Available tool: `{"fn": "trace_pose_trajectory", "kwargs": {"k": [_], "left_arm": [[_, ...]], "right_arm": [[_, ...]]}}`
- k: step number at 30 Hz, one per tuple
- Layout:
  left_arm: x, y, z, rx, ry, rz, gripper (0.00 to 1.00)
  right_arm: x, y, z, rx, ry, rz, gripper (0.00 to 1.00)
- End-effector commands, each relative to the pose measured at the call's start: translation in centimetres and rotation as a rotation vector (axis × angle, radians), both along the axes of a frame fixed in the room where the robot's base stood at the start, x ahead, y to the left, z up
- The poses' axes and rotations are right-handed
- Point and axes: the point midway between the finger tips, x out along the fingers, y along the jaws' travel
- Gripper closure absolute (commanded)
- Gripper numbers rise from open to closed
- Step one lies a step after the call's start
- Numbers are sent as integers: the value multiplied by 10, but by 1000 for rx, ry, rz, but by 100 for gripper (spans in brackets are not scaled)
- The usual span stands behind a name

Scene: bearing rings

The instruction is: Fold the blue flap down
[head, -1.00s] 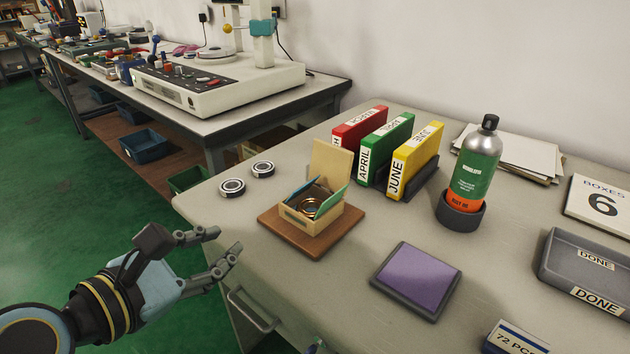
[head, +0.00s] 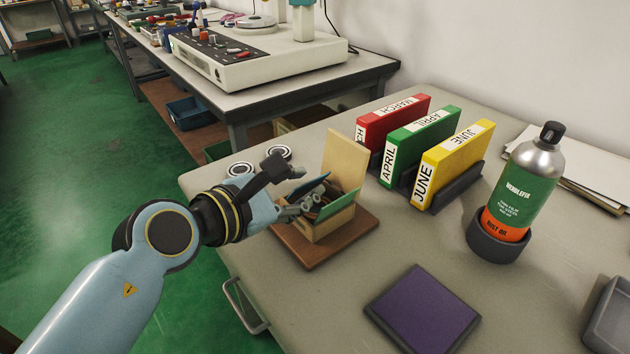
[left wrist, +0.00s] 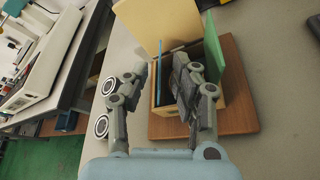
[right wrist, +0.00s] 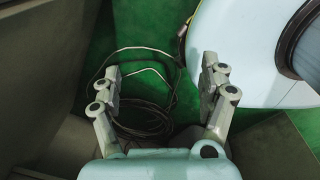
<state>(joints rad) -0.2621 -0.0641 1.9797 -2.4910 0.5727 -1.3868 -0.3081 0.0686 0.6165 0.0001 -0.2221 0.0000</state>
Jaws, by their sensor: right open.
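A small cardboard box (head: 333,226) sits on a brown board (head: 358,236), its tall tan lid (head: 345,158) standing up at the back. The blue flap (head: 313,186) stands raised and tilted on the box's left side. In the left wrist view the blue flap (left wrist: 158,85) is a thin edge-on strip. The green flap (head: 338,202) is also raised. My left gripper (head: 299,190) is at the box's left side, open, with its fingers on either side of the blue flap. My fingers partly hide the box's inside. My right gripper (right wrist: 160,72) is open and empty, away from the box.
Two bearing rings (head: 280,152) lie on the table left of the box. Red, green and yellow binders (head: 452,165) stand behind it to the right. A spray can (head: 515,185) and a purple pad (head: 422,308) are farther right. Cables (right wrist: 140,110) lie below my right gripper.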

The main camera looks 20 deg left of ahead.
Motion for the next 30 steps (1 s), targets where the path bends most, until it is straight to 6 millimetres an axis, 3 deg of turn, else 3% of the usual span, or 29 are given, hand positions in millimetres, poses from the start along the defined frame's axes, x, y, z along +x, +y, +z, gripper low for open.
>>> {"fn": "trace_pose_trajectory", "kwargs": {"k": [6,17,24,30], "left_arm": [[27,-10,-10,-1,0,0,74],[33,-13,-12,-1,0,0,74],[33,-13,-12,0,0,0,100],[33,-12,-12,0,0,0,100]], "right_arm": [[7,-4,-4,-5,-10,2,23],[9,-11,-4,-13,-13,5,23],[9,-11,-4,-13,-13,5,23],[9,-11,-4,-13,-13,5,23]]}}
